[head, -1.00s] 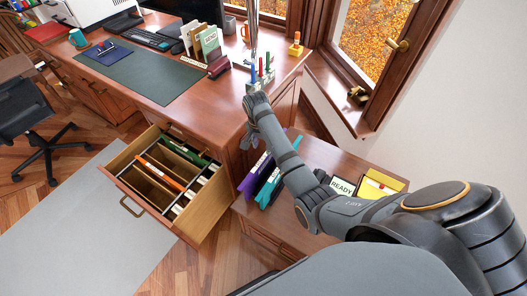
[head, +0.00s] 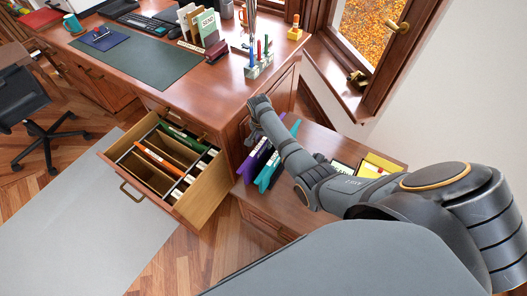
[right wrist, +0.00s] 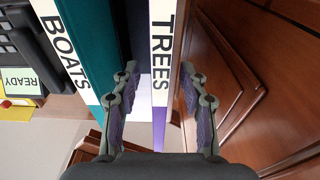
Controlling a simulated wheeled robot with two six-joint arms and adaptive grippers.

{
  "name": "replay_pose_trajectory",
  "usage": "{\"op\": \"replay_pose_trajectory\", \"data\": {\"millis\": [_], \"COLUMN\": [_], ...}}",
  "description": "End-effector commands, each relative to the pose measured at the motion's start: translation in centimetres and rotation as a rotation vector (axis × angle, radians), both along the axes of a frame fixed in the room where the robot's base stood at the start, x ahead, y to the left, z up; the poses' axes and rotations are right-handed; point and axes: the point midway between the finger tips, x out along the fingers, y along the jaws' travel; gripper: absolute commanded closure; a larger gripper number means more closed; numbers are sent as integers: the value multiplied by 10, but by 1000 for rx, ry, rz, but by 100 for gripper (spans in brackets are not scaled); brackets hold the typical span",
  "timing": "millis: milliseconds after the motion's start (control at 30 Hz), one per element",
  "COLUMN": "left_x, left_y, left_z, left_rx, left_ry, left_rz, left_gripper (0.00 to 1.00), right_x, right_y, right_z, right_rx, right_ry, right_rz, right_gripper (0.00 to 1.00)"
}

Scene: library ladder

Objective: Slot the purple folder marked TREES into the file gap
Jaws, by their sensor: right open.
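The purple folder (head: 255,158) stands upright on a low cabinet beside the desk. In the right wrist view its white label reads TREES (right wrist: 162,55). A teal folder marked BOATS (right wrist: 105,40) stands next to it and also shows in the head view (head: 268,179). My right gripper (right wrist: 157,95) is open, its fingers on either side of the TREES spine, one in the space between the two folders. In the head view, my right gripper (head: 254,133) is partly hidden by its own arm. The pulled-out file drawer (head: 207,203) has open spaces around an orange folder (head: 162,161). My left gripper is out of view.
A green folder (head: 184,138) sits at the drawer's back. The desk side (right wrist: 232,75) stands close beside the TREES folder. A pen holder (head: 259,67) is on the desk corner above. A READY sign and a yellow tray (head: 382,164) lie right of the folders.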

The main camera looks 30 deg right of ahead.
Motion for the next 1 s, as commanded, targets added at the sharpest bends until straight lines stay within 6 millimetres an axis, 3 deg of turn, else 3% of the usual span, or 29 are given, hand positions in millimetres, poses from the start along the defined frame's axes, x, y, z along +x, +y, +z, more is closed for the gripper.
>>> {"op": "replay_pose_trajectory", "data": {"millis": [233,567,1000], "left_x": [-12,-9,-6], "left_y": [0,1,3], "left_z": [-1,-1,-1], "left_rx": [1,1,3], "left_ry": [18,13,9], "left_rz": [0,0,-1], "left_gripper": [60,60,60], "right_x": [1,1,1], "right_y": [0,0,0], "right_z": [-3,-3,-2], "right_rx": [0,0,0], "right_ry": [-2,-1,-2], "right_rz": [0,0,0], "right_gripper": [57,100,100]}}
